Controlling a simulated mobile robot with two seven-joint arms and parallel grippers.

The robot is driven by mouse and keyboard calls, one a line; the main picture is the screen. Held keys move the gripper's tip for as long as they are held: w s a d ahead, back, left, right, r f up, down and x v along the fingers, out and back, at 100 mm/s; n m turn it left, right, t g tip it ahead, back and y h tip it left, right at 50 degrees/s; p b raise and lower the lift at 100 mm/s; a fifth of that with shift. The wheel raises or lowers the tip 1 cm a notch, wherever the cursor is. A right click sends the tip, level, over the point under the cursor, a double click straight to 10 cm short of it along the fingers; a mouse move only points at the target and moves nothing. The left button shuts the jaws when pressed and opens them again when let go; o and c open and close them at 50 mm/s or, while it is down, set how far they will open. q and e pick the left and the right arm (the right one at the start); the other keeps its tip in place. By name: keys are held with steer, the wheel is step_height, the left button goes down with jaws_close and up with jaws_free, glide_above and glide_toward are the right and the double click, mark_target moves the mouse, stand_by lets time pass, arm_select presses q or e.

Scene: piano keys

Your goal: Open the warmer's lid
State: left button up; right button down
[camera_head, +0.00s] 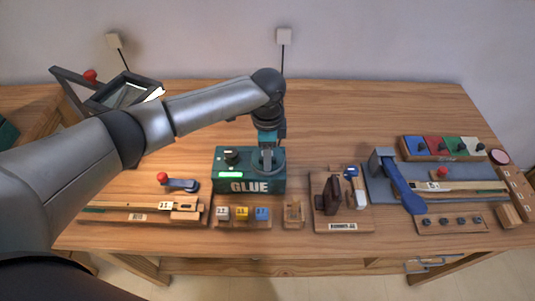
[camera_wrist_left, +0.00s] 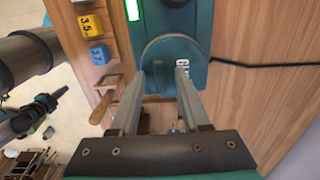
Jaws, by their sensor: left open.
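The glue warmer (camera_head: 235,177) is a dark green box marked GLUE, with a black knob and a lit green strip on top. Its round lid (camera_head: 279,168) lies flat, shut, at the box's right end. In the left wrist view the lid (camera_wrist_left: 172,48) is a grey-green disc. My left gripper (camera_head: 267,160) reaches down over the lid. Its two fingers (camera_wrist_left: 160,78) are apart, with their tips at the lid's near edge. I cannot tell whether they touch it. Dark and teal parts at the left of the wrist view look like my right arm.
Numbered cubes (camera_head: 239,214) sit in front of the warmer. A clamp-like tool on a board (camera_head: 332,195) stands to its right. A blue lever (camera_head: 400,186) is further right. A black cable (camera_wrist_left: 265,66) runs from the warmer. The bench behind the warmer is clear.

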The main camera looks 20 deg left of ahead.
arm_select(q)
steer(key=shift+c, duration=0.2)
jaws_close()
stand_by(1.1)
